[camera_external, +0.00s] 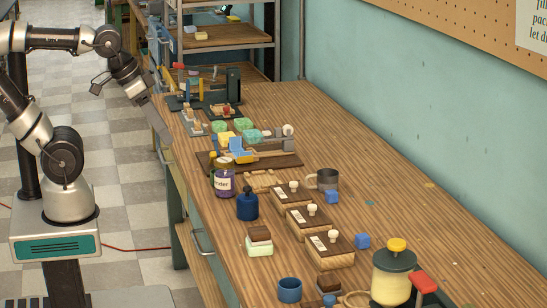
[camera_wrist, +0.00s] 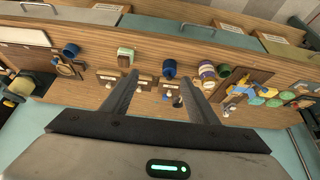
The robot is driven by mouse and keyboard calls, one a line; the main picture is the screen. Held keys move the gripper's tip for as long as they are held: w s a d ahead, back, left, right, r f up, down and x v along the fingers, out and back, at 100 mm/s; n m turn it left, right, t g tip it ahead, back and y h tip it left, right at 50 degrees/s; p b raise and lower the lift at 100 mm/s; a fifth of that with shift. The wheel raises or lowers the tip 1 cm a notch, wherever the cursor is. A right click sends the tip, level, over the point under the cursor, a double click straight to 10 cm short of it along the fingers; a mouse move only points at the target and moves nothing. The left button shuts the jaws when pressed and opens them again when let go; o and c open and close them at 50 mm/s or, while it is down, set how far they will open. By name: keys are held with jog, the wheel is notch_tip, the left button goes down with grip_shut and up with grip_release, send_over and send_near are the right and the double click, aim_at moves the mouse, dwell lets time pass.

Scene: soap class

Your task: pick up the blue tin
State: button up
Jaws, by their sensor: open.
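A short blue cylinder with an open top, which looks like the blue tin (camera_external: 289,290), stands upright near the front edge of the bench. In the wrist view it seems to be the blue cylinder (camera_wrist: 70,50) at upper left. A dark blue bottle (camera_external: 247,207) with a narrow neck stands farther back along the same edge. It also shows in the wrist view (camera_wrist: 169,69). My gripper (camera_external: 164,132) is raised by the bench's left edge, well away from the tin. In the wrist view my gripper (camera_wrist: 158,78) has its fingers apart with nothing held between them.
A purple jar (camera_external: 224,178), several brown boxes with white knobs (camera_external: 327,247), a soap stack (camera_external: 259,241), a grey mug (camera_external: 324,179) and a yellow jar (camera_external: 393,276) share the wooden bench (camera_external: 400,200). A teal wall (camera_external: 430,110) borders its right side.

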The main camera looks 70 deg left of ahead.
jog(key=o, duration=0.3)
